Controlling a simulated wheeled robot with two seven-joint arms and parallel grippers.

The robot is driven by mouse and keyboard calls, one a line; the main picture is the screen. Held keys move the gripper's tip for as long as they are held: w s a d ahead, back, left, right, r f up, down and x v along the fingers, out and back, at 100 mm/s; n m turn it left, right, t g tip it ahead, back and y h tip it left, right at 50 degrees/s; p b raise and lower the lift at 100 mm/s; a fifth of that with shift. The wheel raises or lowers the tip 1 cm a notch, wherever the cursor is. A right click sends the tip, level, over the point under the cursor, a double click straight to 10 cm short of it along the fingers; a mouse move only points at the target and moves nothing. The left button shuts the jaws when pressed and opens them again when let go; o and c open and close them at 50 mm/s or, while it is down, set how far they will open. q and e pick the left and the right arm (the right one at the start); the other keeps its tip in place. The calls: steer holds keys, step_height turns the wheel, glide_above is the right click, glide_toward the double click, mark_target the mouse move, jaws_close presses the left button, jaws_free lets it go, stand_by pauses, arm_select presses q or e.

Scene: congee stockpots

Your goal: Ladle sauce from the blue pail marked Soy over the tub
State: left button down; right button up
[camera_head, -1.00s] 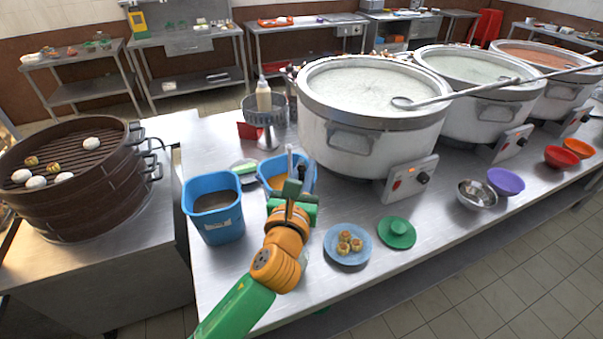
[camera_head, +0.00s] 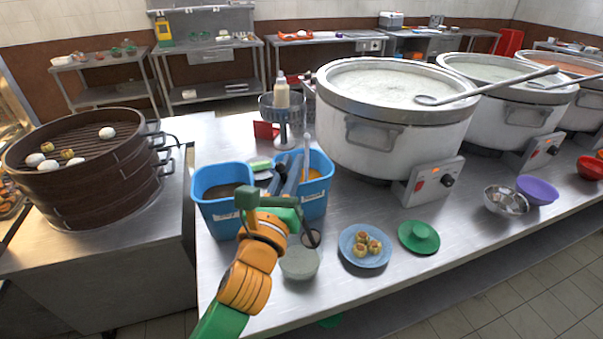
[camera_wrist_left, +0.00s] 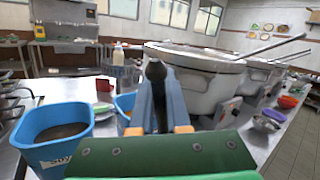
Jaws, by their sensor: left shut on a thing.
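The left blue pail (camera_head: 224,206) holds dark liquid and also shows in the left wrist view (camera_wrist_left: 62,152); its label is too small to read surely. The right blue pail (camera_head: 315,199) holds orange liquid, and a pale handle (camera_head: 307,146) stands in it. My left gripper (camera_head: 285,168) points away over the inner rims of the two pails. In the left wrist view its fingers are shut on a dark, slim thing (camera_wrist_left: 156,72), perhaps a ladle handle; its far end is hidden. A grey-green tub (camera_head: 299,264) stands in front of the right pail. My right gripper is not in view.
A dark ring (camera_head: 311,238) shows above the tub. A blue plate (camera_head: 349,257) with small dumplings and a green lid (camera_head: 419,237) lie to the right. Large stockpots (camera_head: 398,139) stand behind. A steamer (camera_head: 84,177) is at left. The counter's front is clear.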

arm_select(q)
steer(key=s+a+f+n+t+y+b, duration=0.2)
steer(key=a+f+n+y+b, duration=0.3)
steer(key=b, duration=0.8)
steer(key=s+a+f+n+t+y+b, duration=0.2)
steer(key=a+f+n+y+b, duration=0.3)
steer(key=a+f+n+b, duration=0.5)
steer(key=s+a+n+b, duration=0.1)
steer(key=a+n+b, duration=0.1)
steer(key=n+b, duration=0.1)
steer(key=shift+s+a+n+t+b, duration=0.35)
steer(key=shift+a+n+t+b, duration=0.05)
steer(key=shift+b, duration=0.05)
stand_by(0.5)
stand_by(0.5)
